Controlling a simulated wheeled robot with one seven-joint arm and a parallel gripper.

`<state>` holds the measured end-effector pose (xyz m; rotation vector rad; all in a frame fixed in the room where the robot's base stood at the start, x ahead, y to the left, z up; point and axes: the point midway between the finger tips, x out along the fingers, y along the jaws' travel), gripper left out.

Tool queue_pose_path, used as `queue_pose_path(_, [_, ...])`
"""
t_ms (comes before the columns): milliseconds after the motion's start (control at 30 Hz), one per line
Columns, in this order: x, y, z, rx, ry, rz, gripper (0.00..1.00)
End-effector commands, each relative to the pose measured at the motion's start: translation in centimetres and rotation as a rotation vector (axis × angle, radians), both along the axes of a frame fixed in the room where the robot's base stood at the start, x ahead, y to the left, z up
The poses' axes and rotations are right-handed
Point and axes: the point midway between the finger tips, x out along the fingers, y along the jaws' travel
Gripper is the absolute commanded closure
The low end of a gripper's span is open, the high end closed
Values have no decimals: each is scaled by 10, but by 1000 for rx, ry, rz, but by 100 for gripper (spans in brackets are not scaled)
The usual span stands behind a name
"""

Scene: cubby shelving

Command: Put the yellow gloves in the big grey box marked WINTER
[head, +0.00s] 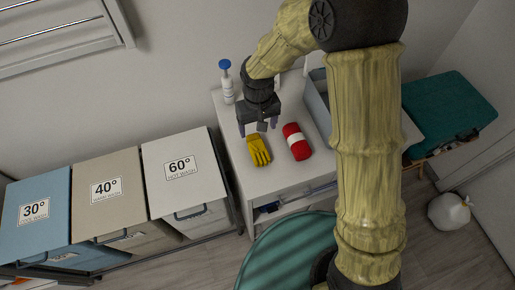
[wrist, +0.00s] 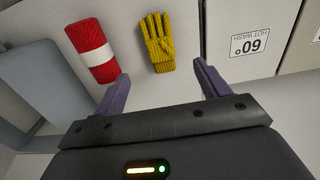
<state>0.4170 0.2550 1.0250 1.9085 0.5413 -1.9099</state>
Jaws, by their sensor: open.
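The yellow gloves (head: 258,150) lie flat on top of a white cabinet (head: 262,182). In the wrist view the gloves (wrist: 159,42) lie beyond my fingertips, between their lines, cuff toward me. My gripper (head: 260,124) is open and empty, above the cabinet just behind the gloves and apart from them; its two fingers also show in the wrist view (wrist: 160,84). A grey box (head: 318,98) stands on the cabinet at the back right, partly hidden behind my arm; it also shows at the left of the wrist view (wrist: 22,95). No WINTER marking is visible.
A red rolled bundle with a white band (head: 297,141) lies right of the gloves. A white bottle with a blue cap (head: 227,82) stands at the back left. Hampers, including the 60° one (head: 182,170), stand left. A teal round thing (head: 290,252) is in front.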

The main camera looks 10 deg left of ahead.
Motion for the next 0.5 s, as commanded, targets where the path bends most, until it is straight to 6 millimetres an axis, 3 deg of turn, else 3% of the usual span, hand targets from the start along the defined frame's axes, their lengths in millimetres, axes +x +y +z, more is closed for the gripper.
queue_pose_path(300, [-1,-1,-51,-3,4,1,25])
queue_pose_path(500, [0,-1,-74,-1,2,0,25])
